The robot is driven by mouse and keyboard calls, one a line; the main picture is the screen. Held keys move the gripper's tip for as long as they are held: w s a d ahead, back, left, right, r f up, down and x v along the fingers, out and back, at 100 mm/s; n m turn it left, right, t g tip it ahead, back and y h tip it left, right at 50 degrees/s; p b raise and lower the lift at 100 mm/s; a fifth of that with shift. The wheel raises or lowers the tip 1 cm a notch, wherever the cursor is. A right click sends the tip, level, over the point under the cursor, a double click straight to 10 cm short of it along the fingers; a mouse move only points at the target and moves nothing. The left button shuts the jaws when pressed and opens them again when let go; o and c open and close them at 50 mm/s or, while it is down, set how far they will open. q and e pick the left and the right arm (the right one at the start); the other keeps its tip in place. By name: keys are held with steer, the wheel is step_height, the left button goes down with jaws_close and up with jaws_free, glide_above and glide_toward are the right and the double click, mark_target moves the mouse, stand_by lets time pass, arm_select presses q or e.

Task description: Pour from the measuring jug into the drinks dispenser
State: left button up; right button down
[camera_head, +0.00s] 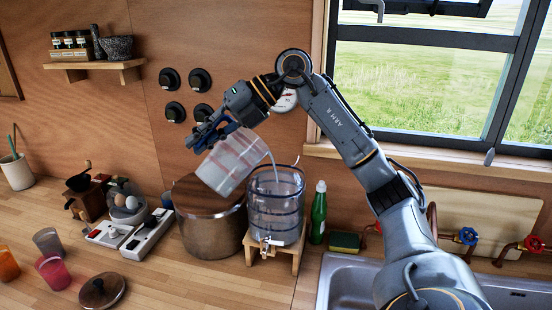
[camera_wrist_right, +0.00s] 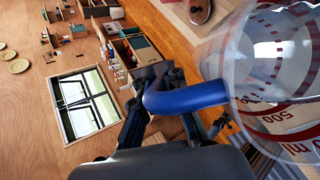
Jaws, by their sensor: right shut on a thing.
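The measuring jug (camera_head: 232,165) is clear with red markings and hangs tilted in the air, its lip toward the drinks dispenser (camera_head: 276,212). My right gripper (camera_head: 208,132) is shut on the jug's blue handle, which also shows in the right wrist view (camera_wrist_right: 188,97) beside the clear jug wall (camera_wrist_right: 272,70). A thin pale stream seems to run from the lip down into the dispenser's open top. The dispenser is a clear ribbed vessel with a tap at its front, upright on a wooden stand (camera_head: 272,255). Its liquid level is hard to make out. My left gripper is out of view.
A large lidded pot (camera_head: 212,232) stands just left of the dispenser, below the jug. A green bottle (camera_head: 318,215) and a sponge (camera_head: 345,241) are to the right, by the sink (camera_head: 340,275).

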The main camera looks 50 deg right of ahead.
steer(key=shift+s+d+r+m+t+y+b, duration=0.1)
steer(key=shift+d+r+m+t+y+b, duration=0.1)
steer(key=shift+d+r+y+b, duration=0.45)
steer(key=shift+s+d+r+m+t+y+b, duration=0.1)
steer(key=shift+d+r+m+t+y+b, duration=0.1)
steer(key=shift+d+r+y+b, duration=0.45)
stand_by(3.5)
